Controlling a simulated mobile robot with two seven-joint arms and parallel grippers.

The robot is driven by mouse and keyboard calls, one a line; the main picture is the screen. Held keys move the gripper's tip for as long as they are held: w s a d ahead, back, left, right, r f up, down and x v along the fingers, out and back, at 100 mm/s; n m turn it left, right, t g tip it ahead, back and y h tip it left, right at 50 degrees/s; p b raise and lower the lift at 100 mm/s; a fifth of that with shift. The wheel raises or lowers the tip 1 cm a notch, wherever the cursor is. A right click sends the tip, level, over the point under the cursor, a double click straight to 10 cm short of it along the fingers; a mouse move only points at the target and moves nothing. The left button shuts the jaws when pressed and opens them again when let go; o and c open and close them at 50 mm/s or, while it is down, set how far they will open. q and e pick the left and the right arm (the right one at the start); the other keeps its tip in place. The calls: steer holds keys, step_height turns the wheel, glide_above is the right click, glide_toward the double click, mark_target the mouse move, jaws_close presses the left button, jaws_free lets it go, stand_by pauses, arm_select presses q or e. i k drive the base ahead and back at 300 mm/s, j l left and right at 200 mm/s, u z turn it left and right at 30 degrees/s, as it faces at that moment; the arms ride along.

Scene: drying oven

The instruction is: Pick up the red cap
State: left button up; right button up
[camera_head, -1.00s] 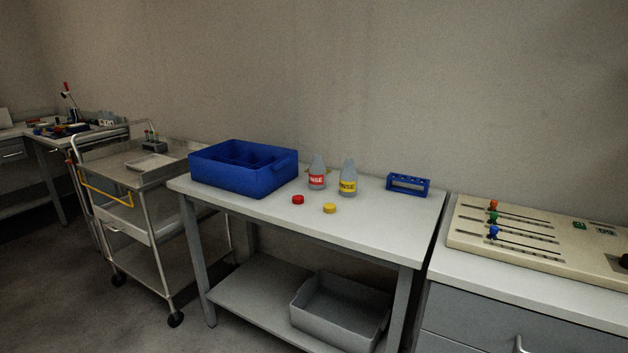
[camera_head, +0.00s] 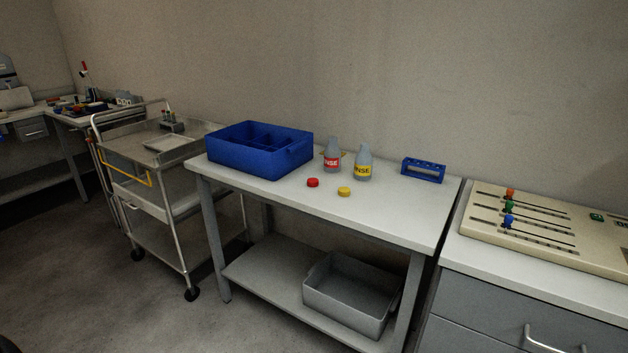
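The red cap (camera_head: 313,183) lies on the white top of the table (camera_head: 395,214), in front of the bottle with the red label (camera_head: 331,157). A yellow cap (camera_head: 344,191) lies just to its right, apart from it. The bottle with the yellow label (camera_head: 363,164) stands behind the yellow cap. Neither of my grippers shows in the head view.
A blue divided bin (camera_head: 258,165) stands left of the caps, and a blue rack (camera_head: 423,170) stands at the right. A grey tray (camera_head: 350,305) sits on the lower shelf. A metal cart (camera_head: 160,195) stands close at the left; a slider panel (camera_head: 545,235) is at the right.

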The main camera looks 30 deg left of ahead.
mark_target(312, 182)
steer(key=i+j, duration=0.25)
steer(key=j, duration=0.2)
steer(key=i+j, duration=0.3)
steer(key=j, duration=0.2)
steer(key=i+j, duration=0.25)
steer(key=j, duration=0.2)
